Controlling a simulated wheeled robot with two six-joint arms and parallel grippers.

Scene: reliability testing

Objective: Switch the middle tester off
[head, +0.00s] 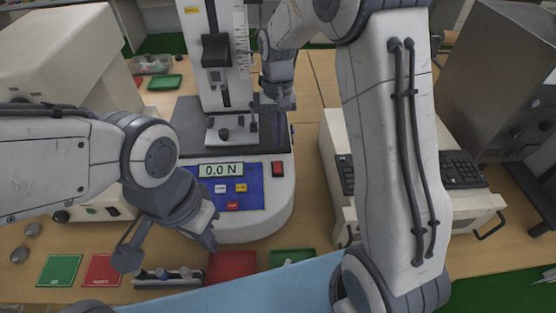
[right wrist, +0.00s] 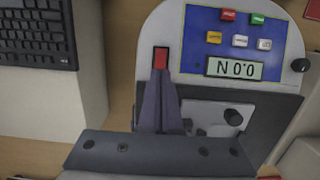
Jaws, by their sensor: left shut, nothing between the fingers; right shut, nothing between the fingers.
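The middle tester (head: 265,200) is a white force-testing stand with a blue control panel (head: 252,187). Its display (head: 221,170) reads 0.0 N. A red rocker switch (head: 278,169) sits right of the panel; it also shows in the right wrist view (right wrist: 160,58). My right gripper (head: 287,104) is shut and empty over the tester's right side. In the right wrist view its fingertips (right wrist: 160,82) appear just below the switch; I cannot tell whether they touch. My left gripper (head: 209,240) is shut and empty, low in front of the tester's front left edge.
A beige machine (head: 70,70) stands left. Another white device (head: 335,140) with a keyboard (head: 462,170) stands right, partly behind my right arm, near a grey box (head: 495,75). Green (head: 60,270) and red mats (head: 103,269) and a tool rack (head: 168,279) lie along the front.

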